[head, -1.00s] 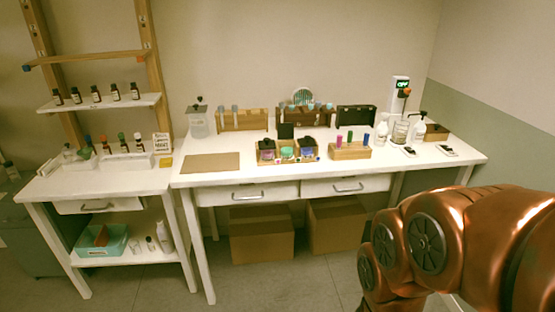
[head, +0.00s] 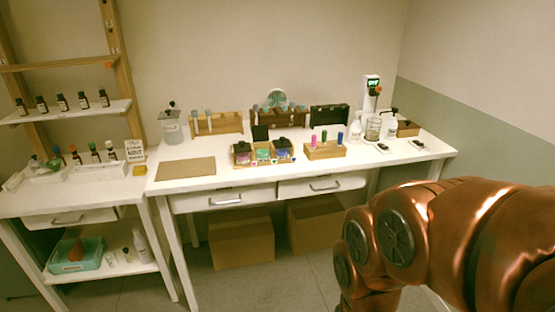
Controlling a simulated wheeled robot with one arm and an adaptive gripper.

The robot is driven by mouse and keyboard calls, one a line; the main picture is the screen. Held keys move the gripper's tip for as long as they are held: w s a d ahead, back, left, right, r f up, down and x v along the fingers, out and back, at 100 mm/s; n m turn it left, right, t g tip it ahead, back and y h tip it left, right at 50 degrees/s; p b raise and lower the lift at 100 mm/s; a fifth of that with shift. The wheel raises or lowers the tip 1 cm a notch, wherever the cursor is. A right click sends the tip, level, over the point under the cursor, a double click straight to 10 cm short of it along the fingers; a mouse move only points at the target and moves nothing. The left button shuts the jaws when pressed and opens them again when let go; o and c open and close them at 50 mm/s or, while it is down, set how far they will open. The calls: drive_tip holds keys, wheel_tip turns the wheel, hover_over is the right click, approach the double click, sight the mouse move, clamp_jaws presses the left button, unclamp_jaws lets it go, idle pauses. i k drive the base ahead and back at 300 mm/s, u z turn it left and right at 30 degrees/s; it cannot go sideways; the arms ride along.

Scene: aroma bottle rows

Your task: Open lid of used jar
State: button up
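A clear jar (head: 172,132) stands upright at the back left of the white table (head: 300,172). It looks like the used jar, but no label on it is readable. Its lid (head: 171,113) with a dark knob sits on top. My copper arm fills the lower right of the head view, in front of the table and well away from the jar. My gripper is out of view, so its fingers cannot be seen.
A brown mat (head: 186,169) lies in front of the jar. A wooden rack (head: 217,123) stands to the jar's right. Two cardboard boxes (head: 242,238) are under the table. A lower side table (head: 85,195) and shelf rack are at left. Floor shows in front of the table.

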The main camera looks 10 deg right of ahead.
sight(168, 113)
drive_tip(key=u, duration=0.7)
drive_tip(key=i, duration=1.15)
drive_tip(key=u, duration=0.6)
drive_tip(key=i, duration=1.45)
drive_tip(key=z, duration=0.45)
